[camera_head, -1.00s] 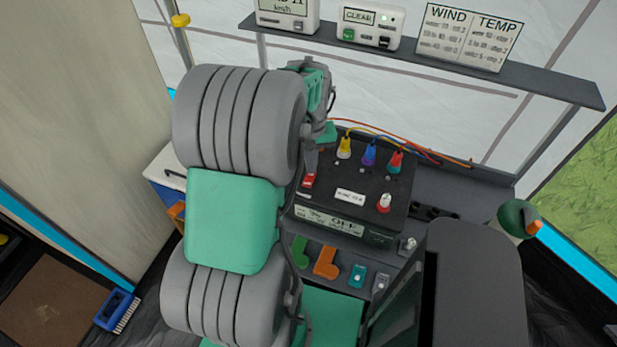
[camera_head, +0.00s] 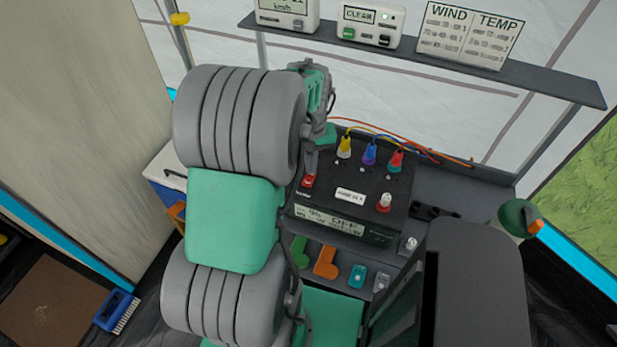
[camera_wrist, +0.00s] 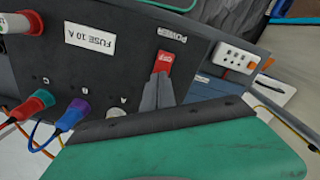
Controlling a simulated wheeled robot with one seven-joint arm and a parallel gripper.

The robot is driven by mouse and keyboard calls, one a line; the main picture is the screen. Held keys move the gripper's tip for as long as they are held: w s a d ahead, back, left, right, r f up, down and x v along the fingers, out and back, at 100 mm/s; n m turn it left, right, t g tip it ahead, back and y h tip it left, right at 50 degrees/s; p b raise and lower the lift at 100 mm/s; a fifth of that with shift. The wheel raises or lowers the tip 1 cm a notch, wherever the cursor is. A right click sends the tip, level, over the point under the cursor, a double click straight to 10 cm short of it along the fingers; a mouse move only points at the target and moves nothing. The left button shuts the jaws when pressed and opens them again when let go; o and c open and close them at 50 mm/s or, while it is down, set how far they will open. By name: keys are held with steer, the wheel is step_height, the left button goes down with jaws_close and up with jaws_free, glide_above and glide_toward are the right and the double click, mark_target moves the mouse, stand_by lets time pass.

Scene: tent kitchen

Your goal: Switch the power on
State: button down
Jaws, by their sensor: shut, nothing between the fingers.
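The black power box (camera_head: 330,185) sits on the bench, with a red power switch (camera_head: 308,182) at its left side. In the wrist view the red switch (camera_wrist: 165,62) lies below the printed word POWER. My gripper (camera_head: 311,166) is shut and empty, pointing down at the switch. In the wrist view the shut fingertips (camera_wrist: 157,78) are at the switch's edge and cover part of it. They look to be touching it, but I cannot be sure. The box's front display (camera_head: 330,218) shows dark characters, too small to read surely.
Yellow, blue and red plugs (camera_head: 369,155) with cables stand at the back of the box. Green and orange levers (camera_head: 326,263) lie in front. A shelf (camera_head: 440,62) with instruments runs above.

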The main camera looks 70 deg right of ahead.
steer(key=shift+f+b, duration=0.35)
steer(key=shift+f, duration=0.25)
steer(key=shift+r, duration=0.1)
step_height(320, 180, up, 7)
steer(key=p, duration=0.5)
stand_by(0.3)
steer(key=w+a+r+n+t+h, duration=0.1)
steer(key=w+a+r+n, duration=0.25)
steer(key=w+a, duration=0.6)
steer(key=w+a+r+n+t+h, duration=0.1)
steer(key=w+a+r+n, duration=0.35)
steer(key=w, duration=0.85)
steer(key=w+a+r+n+t+y, duration=0.1)
steer(key=w+a+r+n, duration=0.1)
steer(key=a, duration=1.1)
steer(key=w+a+r+n+t+y, duration=0.1)
steer(key=w+a+r+n, duration=0.1)
steer(key=a, duration=1.2)
steer(key=shift+n, duration=0.5)
